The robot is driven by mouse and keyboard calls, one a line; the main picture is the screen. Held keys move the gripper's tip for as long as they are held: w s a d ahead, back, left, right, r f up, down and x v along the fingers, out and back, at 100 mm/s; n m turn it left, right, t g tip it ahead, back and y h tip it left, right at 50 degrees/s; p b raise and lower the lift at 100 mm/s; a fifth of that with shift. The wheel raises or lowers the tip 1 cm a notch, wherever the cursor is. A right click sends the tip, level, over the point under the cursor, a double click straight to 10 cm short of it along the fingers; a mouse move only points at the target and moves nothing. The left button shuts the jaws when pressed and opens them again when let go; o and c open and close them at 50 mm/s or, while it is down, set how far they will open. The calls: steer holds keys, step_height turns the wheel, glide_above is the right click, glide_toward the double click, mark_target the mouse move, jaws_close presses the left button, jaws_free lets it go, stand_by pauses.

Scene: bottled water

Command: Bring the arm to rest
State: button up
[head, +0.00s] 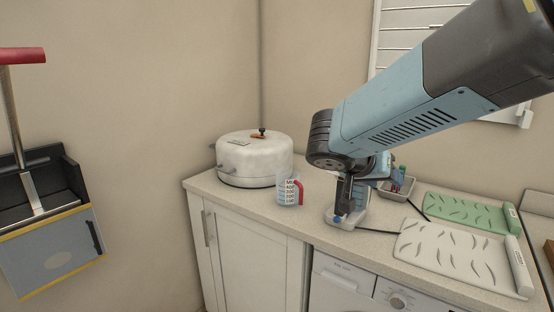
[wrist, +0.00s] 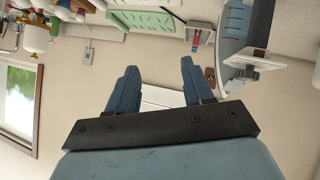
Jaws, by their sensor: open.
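My gripper (wrist: 158,68) shows in the wrist view with its two blue fingers apart and nothing between them. Beyond the fingers is a plain beige wall. In the head view my arm reaches in from the upper right and bends down over the counter (head: 262,208). There the wrist and a dark lower part stand in front of a small pale blue-and-white item (head: 360,217) on the counter. Whether they touch it I cannot tell. The fingers are not clear in the head view.
A white lidded pot (head: 254,165) and a red-handled measuring jug (head: 287,192) stand left of my wrist. A grey tray (head: 397,190), a green board (head: 465,210) and a white board (head: 450,252) lie to the right. A window (wrist: 18,100) shows in the wrist view.

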steer(key=s+n+y, duration=0.6)
steer(key=s+y, duration=0.3)
steer(key=s, duration=0.4)
steer(key=shift+s+f+g, duration=0.15)
steer(key=shift+s+g, duration=0.1)
steer(key=shift+g, duration=0.15)
